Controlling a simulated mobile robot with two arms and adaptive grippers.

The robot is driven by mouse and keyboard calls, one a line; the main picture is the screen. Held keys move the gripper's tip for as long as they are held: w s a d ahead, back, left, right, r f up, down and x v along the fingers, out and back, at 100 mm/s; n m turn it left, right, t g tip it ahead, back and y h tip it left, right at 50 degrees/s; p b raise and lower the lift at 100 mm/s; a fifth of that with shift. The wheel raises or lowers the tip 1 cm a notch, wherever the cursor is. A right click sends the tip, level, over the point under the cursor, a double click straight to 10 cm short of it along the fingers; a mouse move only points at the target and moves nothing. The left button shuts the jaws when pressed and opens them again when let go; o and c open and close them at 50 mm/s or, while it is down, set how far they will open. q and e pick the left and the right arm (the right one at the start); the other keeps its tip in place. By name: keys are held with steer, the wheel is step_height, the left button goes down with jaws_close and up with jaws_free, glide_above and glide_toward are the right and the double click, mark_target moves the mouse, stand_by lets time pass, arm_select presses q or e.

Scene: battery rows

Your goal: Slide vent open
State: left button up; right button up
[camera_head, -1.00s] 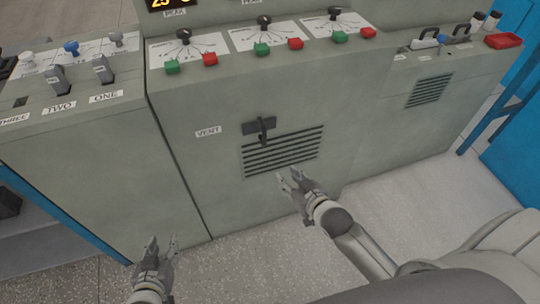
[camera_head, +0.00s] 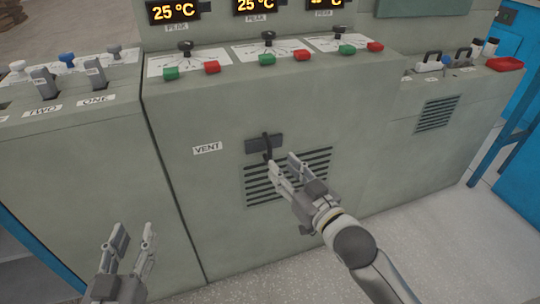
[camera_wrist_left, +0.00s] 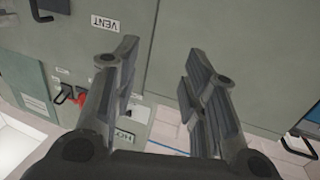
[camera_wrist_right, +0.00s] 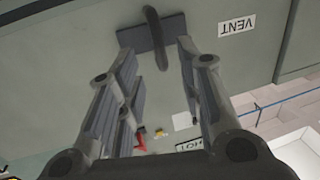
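The vent is a slatted grille (camera_head: 262,187) in the grey console front, with a dark slide plate and black handle (camera_head: 266,146) at its top edge. A "VENT" label (camera_head: 207,148) is to its left. My right gripper (camera_head: 283,163) is open just below the handle, in front of the slats. In the right wrist view the handle (camera_wrist_right: 155,40) stands ahead of the open fingertips, with nothing clearly between the fingers. My left gripper (camera_head: 134,232) is open and empty at the lower left, away from the vent. It also shows open in the left wrist view (camera_wrist_left: 160,65).
Green and red buttons and dark knobs (camera_head: 268,37) line the console top. A lever panel (camera_head: 60,85) is at left. The floor (camera_head: 440,220) at right is clear.

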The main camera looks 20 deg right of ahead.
mark_target(271, 155)
steer(key=b+x, duration=0.1)
steer(key=x, duration=0.5)
arm_select(q)
step_height(271, 155, up, 7)
steer(key=t+h, duration=0.1)
steer(key=t, duration=0.3)
steer(key=shift+s+d+h, duration=0.3)
steer(key=shift+s+d, duration=0.1)
arm_select(e)
steer(key=shift+w+a, duration=0.2)
steer(key=shift+w, duration=0.35)
jaws_close()
